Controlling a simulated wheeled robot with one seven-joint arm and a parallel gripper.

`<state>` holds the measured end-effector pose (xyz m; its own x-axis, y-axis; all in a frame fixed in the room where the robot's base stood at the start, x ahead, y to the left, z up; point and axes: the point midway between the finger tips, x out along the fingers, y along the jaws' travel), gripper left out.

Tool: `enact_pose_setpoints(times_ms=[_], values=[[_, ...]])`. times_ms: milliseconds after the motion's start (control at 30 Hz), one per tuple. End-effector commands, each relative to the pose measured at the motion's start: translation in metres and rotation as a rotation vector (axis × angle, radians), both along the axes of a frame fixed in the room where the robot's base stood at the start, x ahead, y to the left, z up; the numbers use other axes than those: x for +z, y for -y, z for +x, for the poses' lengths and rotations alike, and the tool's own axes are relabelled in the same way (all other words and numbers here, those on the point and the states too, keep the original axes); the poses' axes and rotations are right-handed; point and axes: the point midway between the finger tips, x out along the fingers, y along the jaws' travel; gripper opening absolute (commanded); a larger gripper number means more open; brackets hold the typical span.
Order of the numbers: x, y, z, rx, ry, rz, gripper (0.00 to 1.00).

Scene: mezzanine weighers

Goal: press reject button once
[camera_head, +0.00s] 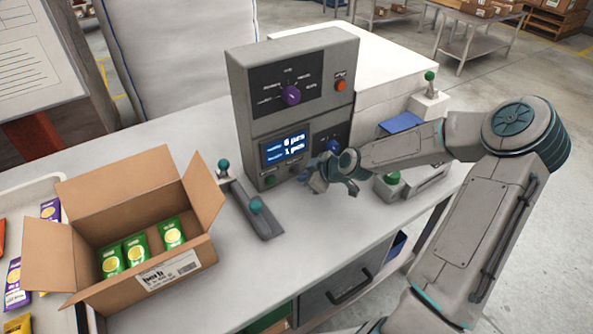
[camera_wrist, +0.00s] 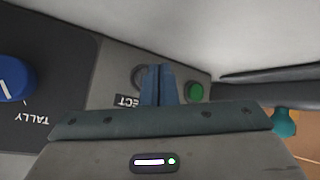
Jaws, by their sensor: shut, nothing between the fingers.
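The grey control console (camera_head: 245,85) stands on the bench. In the wrist view my gripper (camera_wrist: 158,72) is shut and empty, its fingertips at the console's lower face. They partly cover a dark round ring (camera_wrist: 138,76) beside an upside-down label (camera_wrist: 127,100) ending in "ECT", which appears to be the reject button's. The middle of that button is hidden, and I cannot tell whether the fingers touch it. A green button (camera_wrist: 195,91) lies just right of the fingers; it also shows in the head view (camera_head: 270,180). My gripper (camera_head: 312,181) hides the reject button there.
A blue tally knob (camera_wrist: 14,80) is close by. Higher up are a display (camera_head: 284,147), purple dial (camera_head: 291,95) and orange-red button (camera_head: 341,85).

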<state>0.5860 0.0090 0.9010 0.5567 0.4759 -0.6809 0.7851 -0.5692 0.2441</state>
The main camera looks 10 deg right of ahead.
Motion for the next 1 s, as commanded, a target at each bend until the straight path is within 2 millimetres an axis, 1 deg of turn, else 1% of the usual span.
enact_pose_setpoints(times_ms=[300, 500, 1000], values=[[0.001, 0.013, -0.029, -0.002, -0.002, 0.001, 0.0], [0.001, 0.018, -0.043, -0.002, -0.002, 0.0, 0.0], [0.0, 0.018, -0.044, 0.0, 0.0, 0.0, 0.0]])
